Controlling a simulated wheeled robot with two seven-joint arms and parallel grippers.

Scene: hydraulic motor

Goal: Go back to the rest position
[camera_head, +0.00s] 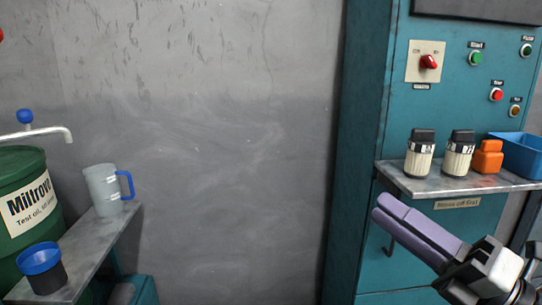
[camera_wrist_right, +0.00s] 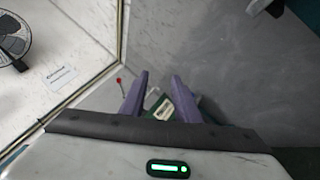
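My right gripper (camera_head: 382,207) shows at the lower right of the head view, with purple fingers pointing up and to the left. My left gripper is not in view.
The metal shelf (camera_head: 440,187) holds two white-and-black bottles, an orange container (camera_head: 487,157) and a blue bin (camera_head: 520,152). At left are a green drum (camera_head: 22,165), a jug (camera_head: 103,190) and a blue-rimmed cup (camera_head: 42,268) on a bench. The grey wall between is clear.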

